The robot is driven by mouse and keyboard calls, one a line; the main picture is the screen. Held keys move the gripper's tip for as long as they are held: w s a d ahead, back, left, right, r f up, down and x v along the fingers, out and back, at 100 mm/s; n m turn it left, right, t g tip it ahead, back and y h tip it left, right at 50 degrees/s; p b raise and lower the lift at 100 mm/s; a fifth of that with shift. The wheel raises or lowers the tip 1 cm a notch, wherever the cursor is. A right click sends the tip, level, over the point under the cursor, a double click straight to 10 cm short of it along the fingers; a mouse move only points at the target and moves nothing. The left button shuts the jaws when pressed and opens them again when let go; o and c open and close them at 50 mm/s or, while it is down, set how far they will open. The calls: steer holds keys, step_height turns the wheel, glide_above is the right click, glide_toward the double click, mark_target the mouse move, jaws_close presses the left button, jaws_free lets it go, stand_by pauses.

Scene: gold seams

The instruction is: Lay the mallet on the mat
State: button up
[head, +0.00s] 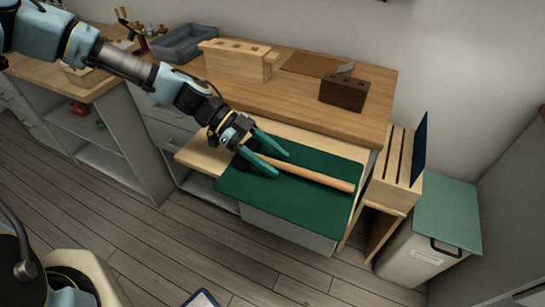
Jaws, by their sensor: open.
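The green mat (290,208) lies flat on a pulled-out board in front of the workbench. The mallet's pale wooden handle (322,179) runs across the mat, from my gripper toward the mat's right edge. Its head is mostly hidden by my gripper; a dark part shows near the handle's left end. My gripper (283,165) is open, with its two teal fingers apart, one on each side of the handle's left part. I cannot tell whether the fingers touch the handle.
A dark brown block with holes (344,92), a pale wooden block (236,62) and a grey tray (184,43) stand on the bench behind. A slotted wooden rack (396,158) and a green-lidded bin (437,215) are at right.

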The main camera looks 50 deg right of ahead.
steer(key=shift+w, duration=0.1)
steer(key=b+v, duration=0.2)
steer(key=v, duration=0.8)
steer(key=shift+w+r+b, duration=0.25)
steer(key=shift+b, duration=0.15)
steer(key=shift+w+a, duration=0.1)
